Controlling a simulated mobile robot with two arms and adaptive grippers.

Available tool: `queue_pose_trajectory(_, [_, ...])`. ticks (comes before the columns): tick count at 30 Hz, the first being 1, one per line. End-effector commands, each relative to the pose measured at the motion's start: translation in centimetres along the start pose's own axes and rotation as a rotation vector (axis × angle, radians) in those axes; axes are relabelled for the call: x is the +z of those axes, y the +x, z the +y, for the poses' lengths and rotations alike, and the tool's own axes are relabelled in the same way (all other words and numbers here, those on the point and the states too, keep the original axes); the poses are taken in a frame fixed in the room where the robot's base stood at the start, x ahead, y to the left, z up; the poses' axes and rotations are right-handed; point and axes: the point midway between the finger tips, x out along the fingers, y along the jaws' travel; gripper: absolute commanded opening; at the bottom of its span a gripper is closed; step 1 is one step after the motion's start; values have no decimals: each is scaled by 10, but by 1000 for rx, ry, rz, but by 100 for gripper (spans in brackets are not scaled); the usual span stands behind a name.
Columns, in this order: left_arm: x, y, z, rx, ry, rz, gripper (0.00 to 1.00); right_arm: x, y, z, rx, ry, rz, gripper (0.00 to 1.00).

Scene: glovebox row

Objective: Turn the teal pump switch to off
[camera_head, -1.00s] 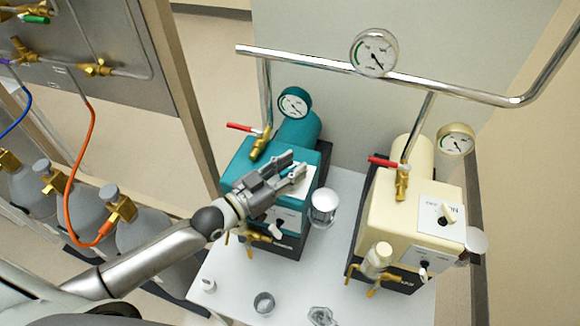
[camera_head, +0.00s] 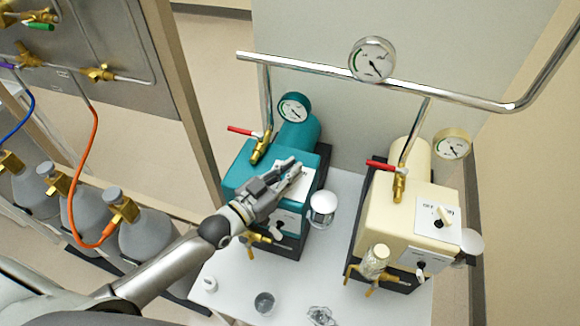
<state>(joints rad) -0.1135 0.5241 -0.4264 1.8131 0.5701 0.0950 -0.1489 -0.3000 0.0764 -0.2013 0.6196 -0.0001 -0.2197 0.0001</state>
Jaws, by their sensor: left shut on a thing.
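The teal pump (camera_head: 238,172) stands on the left of the white table, with a white switch panel (camera_head: 303,181) on its top. My left gripper (camera_head: 291,168) reaches over this panel from the lower left. Its fingers are shut on the pump switch at the panel; the fingers hide the switch itself, so I cannot tell which way it points. A second small lever (camera_head: 278,226) shows on the teal pump's front plate, clear of the gripper. My right gripper is not in view.
A cream pump (camera_head: 385,212) with its own panel knob (camera_head: 444,216) stands to the right. A chrome pipe (camera_head: 320,69) with a gauge (camera_head: 372,59) crosses behind both pumps. Red-handled valves stand close by. A clear jar (camera_head: 322,204) sits beside the teal pump. Small containers lie at the table's front.

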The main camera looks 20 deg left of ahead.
Motion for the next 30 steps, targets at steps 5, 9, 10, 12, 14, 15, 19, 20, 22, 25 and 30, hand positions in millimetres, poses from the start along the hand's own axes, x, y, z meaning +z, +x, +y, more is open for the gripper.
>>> queue_pose_trajectory(5, [-5,0,1,-98,-9,-3,0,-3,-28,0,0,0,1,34])
queue_pose_trajectory(9, [-4,0,0,-179,-9,-4,0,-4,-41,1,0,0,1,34])
queue_pose_trajectory(10, [-4,0,0,-196,-9,-3,0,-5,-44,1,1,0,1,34])
queue_pose_trajectory(12, [-3,0,0,-235,-8,-3,0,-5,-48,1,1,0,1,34])
queue_pose_trajectory(14, [-3,0,-1,-267,-6,-2,0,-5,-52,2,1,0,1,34])
queue_pose_trajectory(15, [-2,-1,-1,-287,-7,-3,0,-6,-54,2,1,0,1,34])
queue_pose_trajectory(19, [-2,0,-2,-346,-5,-2,0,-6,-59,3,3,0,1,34])
queue_pose_trajectory(20, [-2,0,-2,-357,-4,-1,0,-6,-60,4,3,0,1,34])
queue_pose_trajectory(22, [-1,-1,-2,-382,-4,-2,0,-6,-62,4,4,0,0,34])
queue_pose_trajectory(25, [-1,-1,-2,-408,-2,-1,0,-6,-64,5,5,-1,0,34])
queue_pose_trajectory(30, [0,-1,-3,-435,0,-1,0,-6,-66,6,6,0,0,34])
